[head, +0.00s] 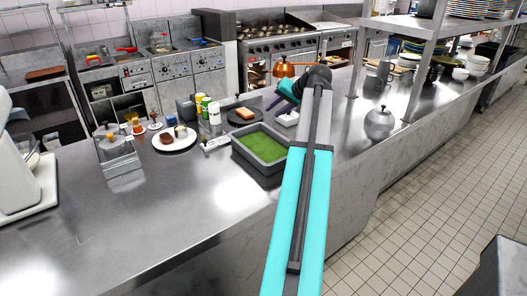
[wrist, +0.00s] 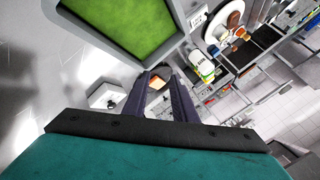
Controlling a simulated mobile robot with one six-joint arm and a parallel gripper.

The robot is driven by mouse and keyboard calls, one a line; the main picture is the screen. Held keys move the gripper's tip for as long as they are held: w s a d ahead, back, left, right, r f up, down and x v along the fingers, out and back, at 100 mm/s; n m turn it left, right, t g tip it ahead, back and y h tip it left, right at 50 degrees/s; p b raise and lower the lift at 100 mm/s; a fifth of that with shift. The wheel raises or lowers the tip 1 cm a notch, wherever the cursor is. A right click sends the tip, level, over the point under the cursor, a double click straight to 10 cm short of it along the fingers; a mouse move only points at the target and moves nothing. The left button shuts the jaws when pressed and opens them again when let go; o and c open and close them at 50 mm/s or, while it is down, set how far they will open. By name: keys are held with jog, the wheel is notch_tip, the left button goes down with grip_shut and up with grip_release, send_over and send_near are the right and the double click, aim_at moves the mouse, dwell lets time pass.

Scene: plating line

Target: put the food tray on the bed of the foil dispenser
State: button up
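The food tray (head: 244,160) is a deep dark-grey pan with a flat green filling. It sits on the steel counter in the middle of the head view, and its rim (wrist: 148,59) fills the top left of the wrist view. My gripper (head: 272,104) is above the counter just behind the tray, apart from it. In the wrist view its dark purple fingers (wrist: 160,78) are spread with a gap and nothing held between them. I cannot surely pick out the foil dispenser; a low clear-and-metal unit (head: 117,153) stands at the left of the counter.
A white plate (head: 174,148) with food, several bottles (head: 214,113) and a dark board with a brown piece (head: 245,115) stand near the tray. A small white box (head: 287,118) is under my gripper. The front left counter is clear.

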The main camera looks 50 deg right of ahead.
jog(key=s+f+n+t+h+b, duration=0.2)
jog(key=s+f+n+t, duration=0.2)
jog(key=s+f+n, duration=0.5)
jog(key=s, duration=0.4)
jog(key=shift+d, duration=0.25)
dwell(0.5)
jog(key=p+x, duration=0.1)
jog(key=x, duration=0.6)
jog(key=shift+w+d, duration=0.1)
jog(key=shift+d, duration=0.1)
jog(key=shift+w+d+f, duration=0.15)
jog(key=shift+w+f, duration=0.15)
jog(key=shift+w, duration=0.2)
jog(key=shift+w, duration=0.1)
